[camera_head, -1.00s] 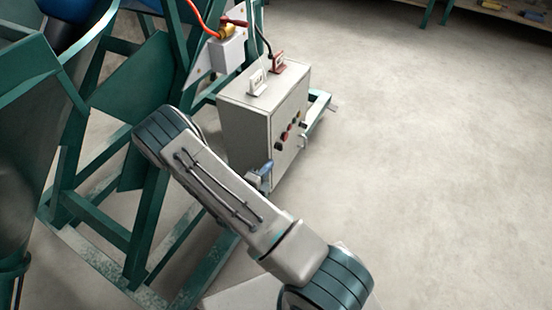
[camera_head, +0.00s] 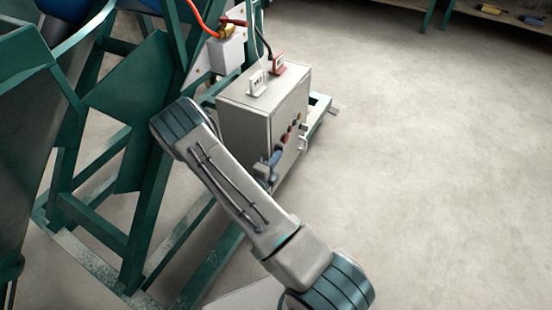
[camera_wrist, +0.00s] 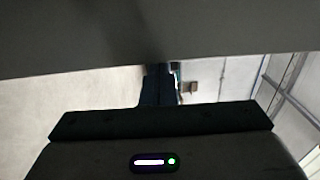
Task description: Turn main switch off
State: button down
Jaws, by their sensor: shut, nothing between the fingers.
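The grey control box (camera_head: 243,122) stands beside the green frame in the head view. Several small red and dark controls (camera_head: 290,133) sit on its right-hand front face. I cannot tell for sure which one is the main switch. My gripper (camera_head: 275,158) is at the lower left of that face, partly hidden behind my arm, and it covers part of the controls' area. In the wrist view my gripper's dark fingers (camera_wrist: 160,84) are shut and empty. A small brownish part (camera_wrist: 190,88) on a pale surface shows just right of them. I cannot tell whether the fingers touch the box.
Two small gauge-like units, one white (camera_head: 257,83) and one red (camera_head: 279,64), stand on the box top. A smaller grey box (camera_head: 227,54) with an orange hose is behind. The green frame (camera_head: 150,215) is close on the left. The floor (camera_head: 430,170) at right is clear.

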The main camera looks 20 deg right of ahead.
jog(key=shift+f+t+h+b, duration=0.35)
jog(key=shift+t+h+b, duration=0.2)
jog(key=shift+h, duration=0.15)
jog(key=shift+w+d+f+t+h+b, duration=0.3)
jog(key=shift+d+f+t+h, duration=0.15)
jog(key=shift+t+h, duration=0.45)
jog(key=shift+w+d+f+p, duration=0.25)
jog(key=shift+f+p, duration=0.15)
jog(key=shift+p, duration=0.15)
jog(key=s+a+f, duration=0.6)
jog(key=a+f, duration=0.1)
jog(key=f, duration=0.3)
jog(key=shift+a+f, duration=0.25)
jog(key=shift+w, duration=0.1)
dwell(0.4)
